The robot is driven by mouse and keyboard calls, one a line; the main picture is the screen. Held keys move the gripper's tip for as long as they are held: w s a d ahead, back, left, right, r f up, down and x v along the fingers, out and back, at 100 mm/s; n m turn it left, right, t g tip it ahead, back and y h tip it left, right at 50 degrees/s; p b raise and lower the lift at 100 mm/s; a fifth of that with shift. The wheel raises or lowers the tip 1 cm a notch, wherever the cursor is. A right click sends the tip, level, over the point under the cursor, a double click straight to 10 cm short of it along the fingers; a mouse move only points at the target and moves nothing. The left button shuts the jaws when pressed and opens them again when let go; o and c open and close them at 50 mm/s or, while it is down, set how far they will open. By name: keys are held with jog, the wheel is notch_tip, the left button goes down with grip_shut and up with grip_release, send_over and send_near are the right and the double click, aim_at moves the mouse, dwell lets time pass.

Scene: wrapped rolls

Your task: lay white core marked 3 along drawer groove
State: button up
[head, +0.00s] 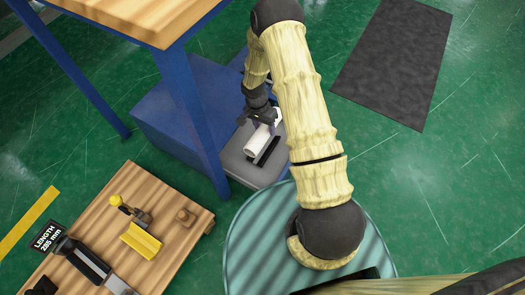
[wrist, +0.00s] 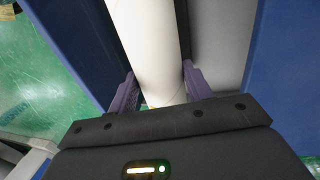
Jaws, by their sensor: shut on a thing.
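The white core (head: 257,144) is a plain white cylinder over the open grey drawer (head: 240,165). My gripper (head: 261,119) is shut on it, near its far end in the head view. In the wrist view the purple fingers (wrist: 158,90) stand on both sides of the white core (wrist: 147,45), which runs up out of the picture. A dark strip, seemingly the groove (head: 268,151), lies beside the core on its right; a dark band (wrist: 183,30) also runs along it in the wrist view. I cannot tell whether the core touches the drawer. No mark 3 is visible.
The blue cabinet (head: 165,120) and a blue table leg (head: 195,115) stand close left of the drawer. A wooden table (head: 185,240) at lower left holds a yellow block (head: 141,241) and tools. A dark mat (head: 395,60) lies on open green floor at right.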

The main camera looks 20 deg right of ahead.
jog(key=b, duration=0.3)
send_over(266, 148)
jog(key=f, duration=0.5)
jog(key=shift+w+a, duration=0.35)
notch_tip(266, 148, down, 5)
jog(key=b, duration=0.3)
